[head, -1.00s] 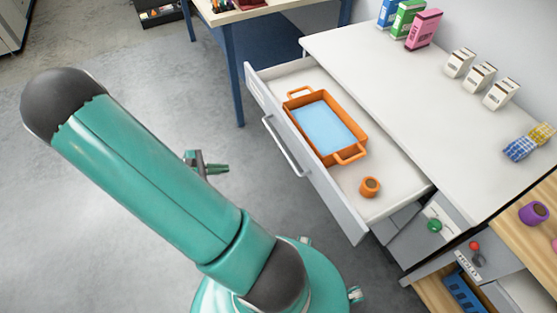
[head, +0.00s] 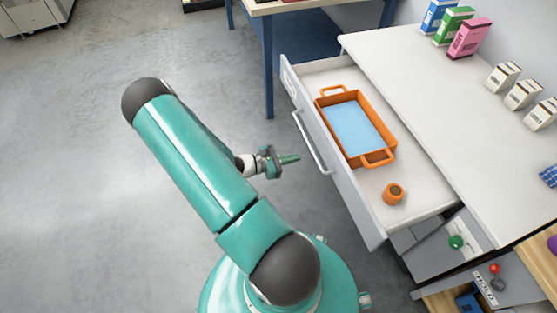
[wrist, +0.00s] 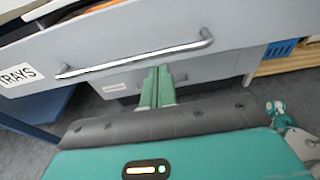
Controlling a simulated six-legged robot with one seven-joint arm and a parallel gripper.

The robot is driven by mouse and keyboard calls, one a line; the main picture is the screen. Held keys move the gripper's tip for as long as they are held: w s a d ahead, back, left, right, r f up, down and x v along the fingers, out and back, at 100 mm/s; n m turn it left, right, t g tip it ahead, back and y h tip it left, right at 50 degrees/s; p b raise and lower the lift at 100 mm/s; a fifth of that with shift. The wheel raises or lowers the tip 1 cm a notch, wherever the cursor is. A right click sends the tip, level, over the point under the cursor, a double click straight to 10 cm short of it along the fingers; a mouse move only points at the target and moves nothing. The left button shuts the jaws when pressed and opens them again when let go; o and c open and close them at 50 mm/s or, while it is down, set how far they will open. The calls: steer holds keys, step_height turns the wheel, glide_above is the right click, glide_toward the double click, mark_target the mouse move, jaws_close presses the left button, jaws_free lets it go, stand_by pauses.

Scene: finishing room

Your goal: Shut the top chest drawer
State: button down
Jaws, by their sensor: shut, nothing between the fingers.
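The top chest drawer (head: 345,190) stands pulled out from the white-topped chest (head: 430,100). Its grey front carries a bar handle (head: 312,143), which also shows in the wrist view (wrist: 135,60) beside a label reading TRAYS (wrist: 16,75). In the drawer lie an orange tray (head: 387,155) with a light blue inside and a small orange ring-shaped thing (head: 393,194). My gripper (head: 290,159) is shut and empty, to the left of the drawer front and apart from it in the head view. In the wrist view its green fingers (wrist: 157,85) point toward the drawer front, below the handle.
Boxes (head: 468,38) and small cartons (head: 522,94) stand on the chest top. A lower drawer with a green knob (head: 456,242) is at the lower right. A blue-legged table (head: 267,65) stands behind. The grey floor (head: 70,180) at left is clear.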

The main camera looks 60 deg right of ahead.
mark_target(377, 135)
steer(key=x, duration=0.5)
steer(key=shift+s+d, duration=0.1)
steer(key=r+x, duration=0.1)
steer(key=x, duration=0.8)
steer(key=r+x, duration=0.2)
steer(key=x, duration=0.8)
steer(key=s+r+x, duration=0.1)
steer(key=r+x, duration=0.1)
steer(key=x, duration=0.7)
steer(key=shift+d, duration=0.4)
steer(key=shift+s+d+r, duration=0.2)
steer(key=shift+s+d, duration=0.15)
steer(key=shift+d, duration=0.1)
steer(key=shift+w+a, duration=0.2)
steer(key=shift+w, duration=0.1)
steer(key=v, duration=1.4)
steer(key=shift+f, duration=0.1)
